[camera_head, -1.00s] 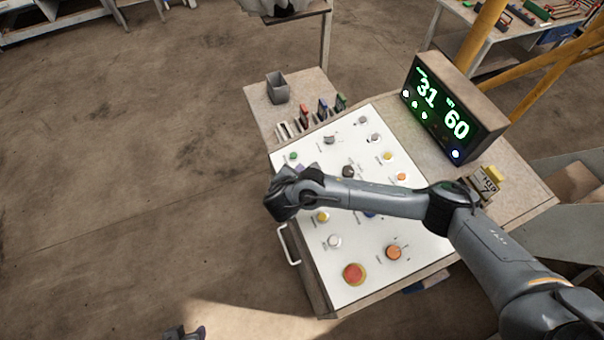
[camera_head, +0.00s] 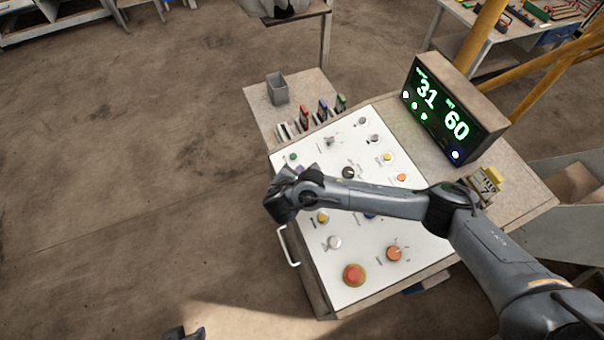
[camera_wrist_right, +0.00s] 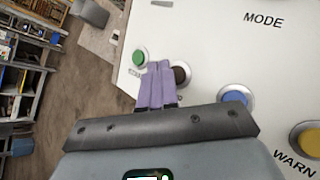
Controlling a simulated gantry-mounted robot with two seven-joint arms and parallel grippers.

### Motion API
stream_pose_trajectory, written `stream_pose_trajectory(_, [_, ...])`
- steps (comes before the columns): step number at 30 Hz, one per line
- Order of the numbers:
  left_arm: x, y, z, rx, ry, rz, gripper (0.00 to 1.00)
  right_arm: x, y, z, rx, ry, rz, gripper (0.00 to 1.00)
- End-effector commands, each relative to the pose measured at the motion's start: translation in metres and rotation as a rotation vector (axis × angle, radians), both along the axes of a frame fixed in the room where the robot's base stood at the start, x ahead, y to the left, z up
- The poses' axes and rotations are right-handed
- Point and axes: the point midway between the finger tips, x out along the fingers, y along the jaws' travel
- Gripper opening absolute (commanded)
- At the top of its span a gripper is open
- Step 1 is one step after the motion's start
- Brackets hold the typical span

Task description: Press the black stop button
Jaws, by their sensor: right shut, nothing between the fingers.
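The black button (camera_wrist_right: 182,75), dark brown-black in a pale ring, shows in the right wrist view just right of my right fingertips. The fingers partly cover it. My right gripper (camera_wrist_right: 159,68) has its two purple fingers together with nothing between them. I cannot tell whether the tips touch the button or the panel. In the head view my right gripper (camera_head: 298,169) is over the left side of the white panel (camera_head: 313,255), and the arm hides the button. A dark part of my left gripper (camera_head: 184,333) shows at the bottom edge; its fingers are not clear.
A green button (camera_wrist_right: 139,57) is close on the left of the fingers and a blue button (camera_wrist_right: 235,97) is to the right. A dark knob (camera_head: 348,172), a red button (camera_head: 353,274) and an orange button (camera_head: 394,253) are also on the panel. A display box (camera_head: 450,115) stands behind.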

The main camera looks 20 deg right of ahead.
Motion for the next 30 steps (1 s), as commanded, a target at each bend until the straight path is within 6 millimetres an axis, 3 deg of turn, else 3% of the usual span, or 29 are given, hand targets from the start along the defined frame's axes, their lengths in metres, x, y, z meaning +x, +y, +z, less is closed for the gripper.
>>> stream_pose_trajectory(30, [0.0002,-0.0024,-0.0059,-0.011,0.001,0.007,0.43,0.0001,-0.0019,-0.0071,0.000,0.000,0.000,0.00])
